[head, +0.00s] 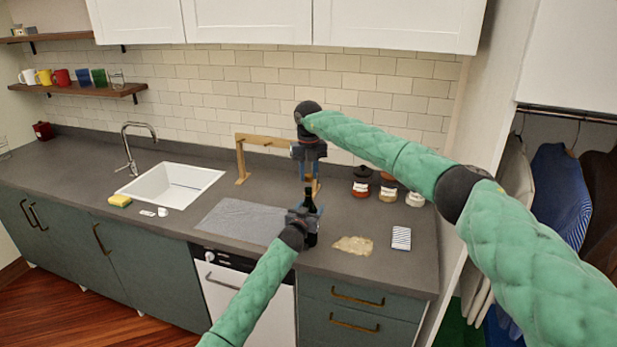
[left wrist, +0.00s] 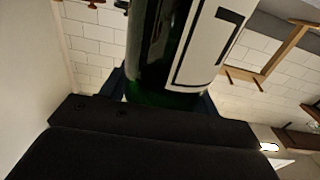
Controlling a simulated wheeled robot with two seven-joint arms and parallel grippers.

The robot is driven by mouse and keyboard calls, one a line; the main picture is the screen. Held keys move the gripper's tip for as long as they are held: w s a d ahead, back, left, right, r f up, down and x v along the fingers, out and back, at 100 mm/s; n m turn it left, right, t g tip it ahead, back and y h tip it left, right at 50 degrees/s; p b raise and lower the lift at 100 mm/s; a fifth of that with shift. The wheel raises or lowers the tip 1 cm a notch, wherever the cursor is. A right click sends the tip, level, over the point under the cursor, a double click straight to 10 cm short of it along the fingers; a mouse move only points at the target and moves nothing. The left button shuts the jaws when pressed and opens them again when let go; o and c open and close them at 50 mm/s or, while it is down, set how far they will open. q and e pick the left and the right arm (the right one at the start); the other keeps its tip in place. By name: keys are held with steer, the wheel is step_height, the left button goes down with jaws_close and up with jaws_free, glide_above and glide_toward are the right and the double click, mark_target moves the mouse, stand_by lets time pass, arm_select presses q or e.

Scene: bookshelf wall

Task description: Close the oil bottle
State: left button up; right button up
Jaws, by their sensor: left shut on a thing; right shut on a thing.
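The oil bottle (head: 309,198) stands upright above the counter, dark with a narrow neck. In the left wrist view the bottle (left wrist: 170,60) is dark green glass with a white label and fills the space between the fingers. My left gripper (head: 303,218) is shut on the bottle's body. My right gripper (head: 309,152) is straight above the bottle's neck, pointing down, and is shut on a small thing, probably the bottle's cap. The fingers mostly hide it, and I cannot tell whether it touches the bottle's mouth.
A wooden rack (head: 241,160) stands behind the bottle. Several jars (head: 362,182) stand at the back right. The sink (head: 172,185) is further left.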

steer(key=shift+f, duration=0.7)
steer(key=shift+f, duration=0.95)
steer(key=shift+f, duration=0.55)
